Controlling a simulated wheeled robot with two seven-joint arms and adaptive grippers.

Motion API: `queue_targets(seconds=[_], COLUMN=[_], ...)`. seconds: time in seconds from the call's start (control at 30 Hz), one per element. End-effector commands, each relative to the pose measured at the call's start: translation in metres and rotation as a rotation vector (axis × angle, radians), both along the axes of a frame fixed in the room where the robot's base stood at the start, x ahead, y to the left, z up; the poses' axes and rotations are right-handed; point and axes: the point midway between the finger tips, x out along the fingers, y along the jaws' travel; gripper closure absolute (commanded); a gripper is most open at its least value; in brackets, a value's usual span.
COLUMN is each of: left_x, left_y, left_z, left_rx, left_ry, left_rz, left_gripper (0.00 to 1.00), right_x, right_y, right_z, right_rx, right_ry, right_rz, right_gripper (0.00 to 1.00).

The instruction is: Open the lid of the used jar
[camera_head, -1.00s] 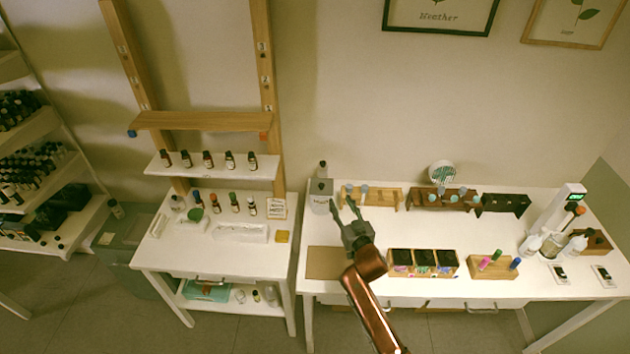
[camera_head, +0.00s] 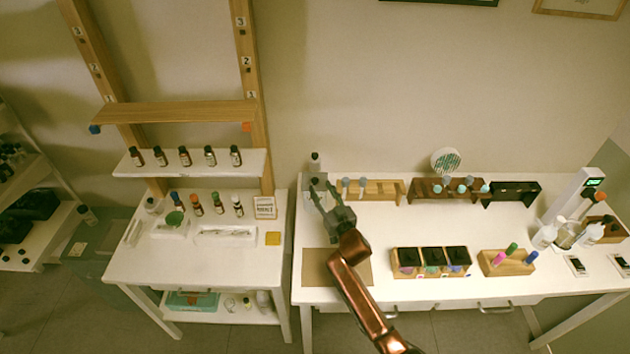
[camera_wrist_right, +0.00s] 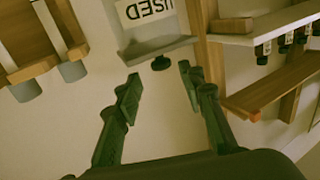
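The used jar shows upside down at the top of the right wrist view, with a white USED label (camera_wrist_right: 148,12). Its flat grey lid (camera_wrist_right: 150,50) is on, and a dark round knob (camera_wrist_right: 160,63) sticks out from the lid. My right gripper (camera_wrist_right: 159,76) is open and empty, its fingers on either side of the knob's line. The knob is close to the fingertips, and I see no contact. In the head view my right gripper (camera_head: 319,186) is at the jar at the table's back left and hides much of it. My left gripper is not in view.
A brown mat (camera_head: 335,270) lies in front of the jar. A wooden rack with grey-capped items (camera_head: 385,190) stands close to its right. Black-topped boxes (camera_head: 432,262) are nearer the front. A bottle stand (camera_head: 185,260) is at the left, across a narrow gap.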

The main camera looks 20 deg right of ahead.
Motion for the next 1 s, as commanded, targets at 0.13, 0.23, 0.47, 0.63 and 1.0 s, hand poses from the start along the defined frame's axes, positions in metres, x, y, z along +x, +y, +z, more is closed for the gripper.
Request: queue_targets(seconds=[0.13, 0.23, 0.47, 0.63, 1.0], left_x=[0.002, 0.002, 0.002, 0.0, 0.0], left_y=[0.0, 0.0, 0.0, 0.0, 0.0], left_z=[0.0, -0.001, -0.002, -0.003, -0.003], left_rx=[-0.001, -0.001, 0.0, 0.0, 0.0], left_ry=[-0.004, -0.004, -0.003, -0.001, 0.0], left_rz=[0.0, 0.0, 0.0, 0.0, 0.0], left_gripper=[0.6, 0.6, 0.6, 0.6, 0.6], right_x=[0.026, 0.041, 0.058, 0.06, 0.059], right_y=[0.006, 0.007, 0.007, 0.007, 0.005], right_z=[0.001, 0.001, 0.0, 0.001, 0.0], right_rx=[-0.001, -0.001, 0.0, 0.0, 0.0], right_ry=[-0.001, -0.001, 0.001, 0.0, 0.0], right_rz=[0.004, 0.002, 0.001, 0.0, -0.002], right_gripper=[0.64, 0.64, 0.64, 0.64, 0.82])
